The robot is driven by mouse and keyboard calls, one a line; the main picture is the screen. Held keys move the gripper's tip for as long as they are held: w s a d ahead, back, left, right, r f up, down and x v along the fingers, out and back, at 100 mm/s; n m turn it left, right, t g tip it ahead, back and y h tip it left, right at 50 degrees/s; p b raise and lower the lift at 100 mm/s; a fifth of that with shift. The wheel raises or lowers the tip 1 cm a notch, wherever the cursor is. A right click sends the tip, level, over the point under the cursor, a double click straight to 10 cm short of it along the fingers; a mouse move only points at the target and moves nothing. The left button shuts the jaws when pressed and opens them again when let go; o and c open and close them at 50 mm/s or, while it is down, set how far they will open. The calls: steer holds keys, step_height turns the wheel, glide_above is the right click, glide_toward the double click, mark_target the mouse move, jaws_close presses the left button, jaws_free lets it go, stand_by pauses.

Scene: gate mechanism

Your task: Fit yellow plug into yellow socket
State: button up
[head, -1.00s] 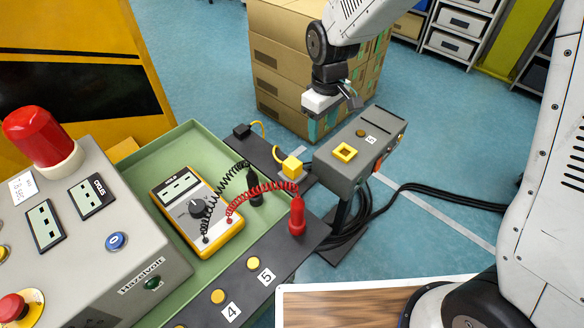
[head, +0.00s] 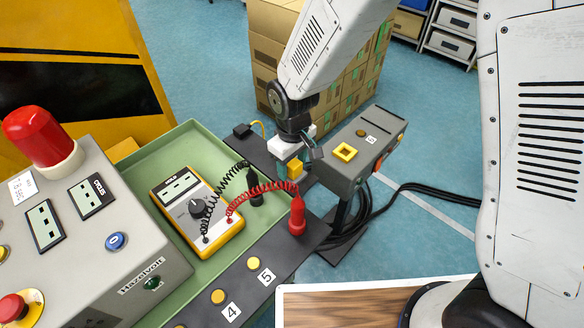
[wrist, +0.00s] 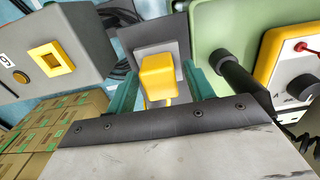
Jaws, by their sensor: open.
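The yellow plug (head: 295,169) stands on a small grey plate on the dark ledge, with a yellow cable behind it. It also shows in the wrist view (wrist: 158,76), between the two green fingers. My gripper (head: 294,172) is open, pointing down over the plug, with one finger on each side. I cannot tell whether the fingers touch it. The yellow socket (head: 345,152) is a square yellow frame on top of the grey box (head: 349,176), right of the plug. It shows clear and empty at the upper left in the wrist view (wrist: 51,59).
A red probe (head: 297,216) and a black probe (head: 255,190) stand left and in front of my gripper, with coiled leads to the multimeter (head: 197,215). Cardboard boxes (head: 270,75) stand behind. Black cables (head: 420,190) run right from the grey box.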

mark_target(293, 162)
steer(key=c, duration=1)
steer(key=shift+o, duration=0.2)
steer(key=shift+r, duration=0.35)
steer(key=shift+r, duration=2.25)
steer(key=shift+d, duration=0.1)
